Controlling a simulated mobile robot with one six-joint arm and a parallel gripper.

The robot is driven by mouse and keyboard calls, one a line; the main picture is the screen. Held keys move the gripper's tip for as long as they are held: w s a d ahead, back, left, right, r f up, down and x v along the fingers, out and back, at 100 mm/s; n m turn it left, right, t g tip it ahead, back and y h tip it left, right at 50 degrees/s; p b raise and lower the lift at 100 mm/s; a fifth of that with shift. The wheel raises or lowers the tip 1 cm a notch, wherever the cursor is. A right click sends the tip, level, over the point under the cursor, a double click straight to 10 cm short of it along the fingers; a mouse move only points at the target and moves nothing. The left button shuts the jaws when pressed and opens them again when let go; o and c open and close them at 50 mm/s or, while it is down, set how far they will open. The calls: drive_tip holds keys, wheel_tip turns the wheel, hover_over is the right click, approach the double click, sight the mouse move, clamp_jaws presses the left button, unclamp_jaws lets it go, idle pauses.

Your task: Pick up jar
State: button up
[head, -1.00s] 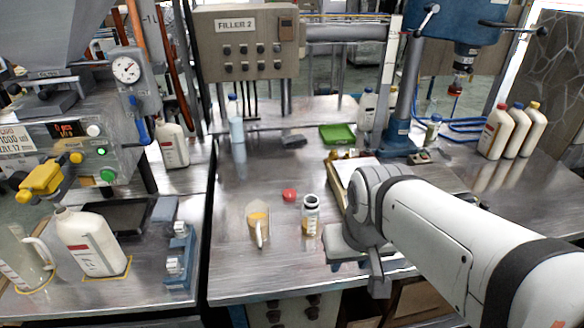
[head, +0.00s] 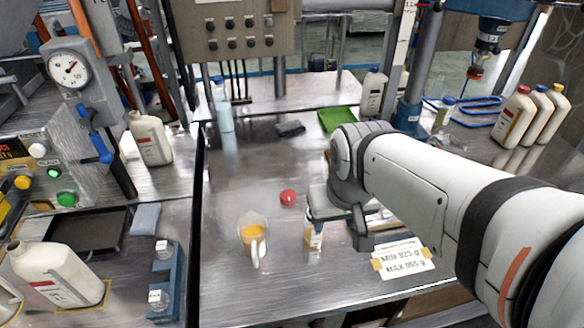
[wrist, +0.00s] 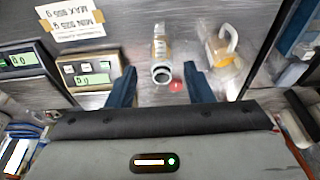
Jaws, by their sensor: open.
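The jar (head: 314,240) is a small clear jar with amber contents and a white label, standing on the metal bench. In the head view my gripper (head: 328,207) covers its upper part. In the wrist view the jar (wrist: 160,52) shows its open round mouth toward me, ahead of and between my two blue fingers (wrist: 160,74). The fingers are spread wide, with space on both sides of the jar, and hold nothing. A red cap (head: 288,197) lies on the bench left of the jar; it also shows in the wrist view (wrist: 177,86).
A clear jug of orange liquid (head: 252,236) stands left of the jar, close by. Two devices with green displays (wrist: 95,72) and a weight label (head: 403,259) lie on the other side. A green tray (head: 338,119) and white bottles (head: 514,117) stand farther back.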

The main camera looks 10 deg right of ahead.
drive_tip(key=o, duration=0.6)
drive_tip(key=shift+n+g, duration=0.6)
drive_tip(key=shift+g, duration=0.2)
drive_tip(key=w+f+p, duration=0.1)
drive_tip(key=w, duration=0.2)
drive_tip(key=w+f+p, duration=0.1)
drive_tip(key=w+p, duration=0.1)
drive_tip(key=w+f+p, duration=0.1)
drive_tip(key=w+p, duration=0.1)
drive_tip(key=w, duration=0.1)
drive_tip(key=shift+w+d, duration=0.3)
drive_tip(key=shift+w, duration=0.05)
drive_tip(key=shift+n+g, duration=0.4)
drive_tip(key=shift+g, duration=0.2)
drive_tip(key=w+f+p, duration=0.1)
drive_tip(key=f, duration=0.1)
drive_tip(key=w+f+p, duration=0.1)
drive_tip(key=w+f, duration=0.1)
drive_tip(key=w+f+p, duration=0.1)
drive_tip(key=f, duration=0.1)
drive_tip(key=shift+w+f, duration=0.4)
drive_tip(key=shift+w+f+p, duration=0.1)
drive_tip(key=shift+f+p, duration=0.25)
drive_tip(key=shift+f, duration=1.45)
drive_tip(key=shift+a+f+p, duration=0.1)
drive_tip(key=shift+f+p, duration=0.6)
drive_tip(key=shift+f, duration=1.8)
